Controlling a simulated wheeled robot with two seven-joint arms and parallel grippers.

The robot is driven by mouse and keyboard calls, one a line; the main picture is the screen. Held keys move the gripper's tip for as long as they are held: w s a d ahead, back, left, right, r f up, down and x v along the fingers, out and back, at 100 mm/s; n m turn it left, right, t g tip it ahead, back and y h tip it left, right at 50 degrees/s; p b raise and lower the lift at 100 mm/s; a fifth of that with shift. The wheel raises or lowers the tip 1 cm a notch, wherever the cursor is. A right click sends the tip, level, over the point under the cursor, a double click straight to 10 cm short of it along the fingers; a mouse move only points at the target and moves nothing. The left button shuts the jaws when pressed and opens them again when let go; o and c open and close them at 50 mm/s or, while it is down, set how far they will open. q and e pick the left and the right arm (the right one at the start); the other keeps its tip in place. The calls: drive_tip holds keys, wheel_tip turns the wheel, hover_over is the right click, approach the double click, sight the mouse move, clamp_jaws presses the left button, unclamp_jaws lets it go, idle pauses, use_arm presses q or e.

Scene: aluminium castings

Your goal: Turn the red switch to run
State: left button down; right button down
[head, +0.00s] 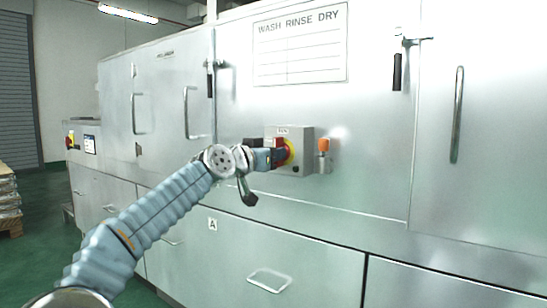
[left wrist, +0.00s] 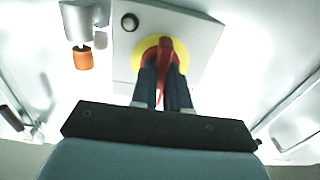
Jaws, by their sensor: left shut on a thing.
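The red switch (head: 280,152) sits on a yellow round plate (head: 291,151) on the front of a grey box (head: 303,143) fixed to the machine. In the left wrist view the red switch handle (left wrist: 166,48) stands out from the yellow plate (left wrist: 148,46) on the box (left wrist: 203,32). My left gripper (head: 276,157) reaches it from the left. Its dark fingers (left wrist: 166,75) are shut around the red handle, which shows between and past them. Small lettering above the switch is hard to read. My right gripper is not in view.
An orange-tipped fitting (head: 323,146) stands just right of the box, and it also shows in the left wrist view (left wrist: 83,60). A black knob (left wrist: 129,22) is on the box. Door handles (head: 457,115) and a drawer handle (head: 269,281) stick out from the steel front.

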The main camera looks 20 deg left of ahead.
use_arm(q)
drive_tip(key=shift+r+m, duration=0.15)
drive_tip(key=shift+m, duration=0.15)
drive_tip(key=c, duration=1.1)
unclamp_jaws()
drive_tip(key=shift+w, duration=0.1)
drive_tip(key=b+v, duration=0.6)
drive_tip(key=v, duration=0.7)
drive_tip(key=shift+s+a, duration=0.1)
drive_tip(key=shift+s, duration=0.3)
